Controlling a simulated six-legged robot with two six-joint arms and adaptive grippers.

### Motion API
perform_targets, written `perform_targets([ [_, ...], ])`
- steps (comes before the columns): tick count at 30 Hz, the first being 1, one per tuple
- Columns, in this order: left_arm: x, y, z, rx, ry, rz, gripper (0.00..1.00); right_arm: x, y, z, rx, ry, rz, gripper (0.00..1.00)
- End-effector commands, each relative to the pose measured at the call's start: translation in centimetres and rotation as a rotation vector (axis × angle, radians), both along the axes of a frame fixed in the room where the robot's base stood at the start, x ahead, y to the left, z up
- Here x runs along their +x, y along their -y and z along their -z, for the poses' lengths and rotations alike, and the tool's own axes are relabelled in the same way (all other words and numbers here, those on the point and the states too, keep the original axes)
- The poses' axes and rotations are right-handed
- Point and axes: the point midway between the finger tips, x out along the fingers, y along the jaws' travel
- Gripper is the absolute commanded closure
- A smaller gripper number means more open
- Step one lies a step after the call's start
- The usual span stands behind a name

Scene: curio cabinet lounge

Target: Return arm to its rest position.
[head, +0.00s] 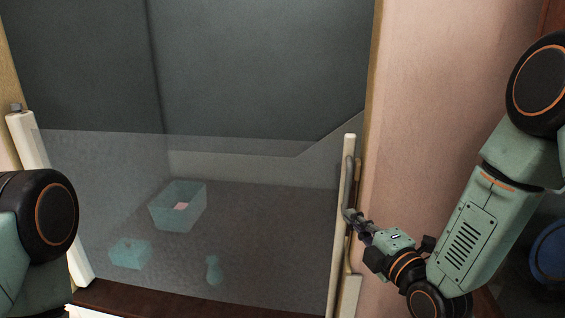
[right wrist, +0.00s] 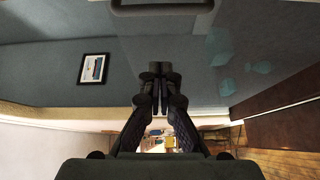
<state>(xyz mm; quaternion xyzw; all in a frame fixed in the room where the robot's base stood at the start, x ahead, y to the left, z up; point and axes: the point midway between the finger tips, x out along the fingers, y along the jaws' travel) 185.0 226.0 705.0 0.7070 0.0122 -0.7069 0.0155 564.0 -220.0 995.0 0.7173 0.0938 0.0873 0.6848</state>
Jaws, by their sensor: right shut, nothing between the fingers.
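My right arm comes in from the right in the head view. Its gripper (head: 358,220) is beside the lower end of a grey upright handle (head: 348,185) on the glass panel's right frame. In the right wrist view the gripper (right wrist: 160,78) has its fingers together with nothing between them. A dark bar, apparently the handle (right wrist: 160,9), lies beyond the fingertips, with a visible gap. Part of my left arm shows at the left edge of the head view; its gripper is out of view.
A clear panel (head: 110,165) with white side frames fronts the cabinet. Behind it are a teal bin (head: 165,212) holding something pinkish, a small teal box (head: 130,253) and a teal bottle-shaped thing (head: 213,270). A pink wall (head: 425,110) stands right of the cabinet.

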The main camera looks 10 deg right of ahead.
Motion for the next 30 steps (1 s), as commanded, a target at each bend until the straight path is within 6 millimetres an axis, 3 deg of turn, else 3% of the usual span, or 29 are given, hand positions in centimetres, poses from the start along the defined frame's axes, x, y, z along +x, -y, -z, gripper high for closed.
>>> perform_targets([
  [4,0.0,0.0,0.0,0.0,0.0,0.0,0.77,-0.2,0.1,1.7,0.186,-0.126,0.017,1.0],
  [8,0.0,0.0,0.0,0.0,0.0,0.0,0.77,-1.2,0.4,4.7,0.417,-0.318,0.087,1.0],
  [14,0.0,0.0,0.2,0.0,0.0,0.0,0.77,-5.5,0.6,11.8,0.768,-0.655,0.292,1.0],
  [17,0.0,0.0,0.3,0.0,0.0,0.0,0.77,-9.3,0.7,16.0,0.933,-0.83,0.456,1.0],
  [20,0.0,0.0,0.5,0.0,0.0,0.0,0.77,-14.3,0.7,20.3,1.079,-0.994,0.665,1.0],
  [24,0.0,0.0,0.7,0.0,0.0,0.0,0.77,-22.2,0.9,25.0,1.203,-1.168,0.984,1.0],
  [30,0.0,0.0,1.1,0.0,0.0,0.0,0.77,-32.8,1.1,28.7,1.171,-1.321,1.324,1.0],
])
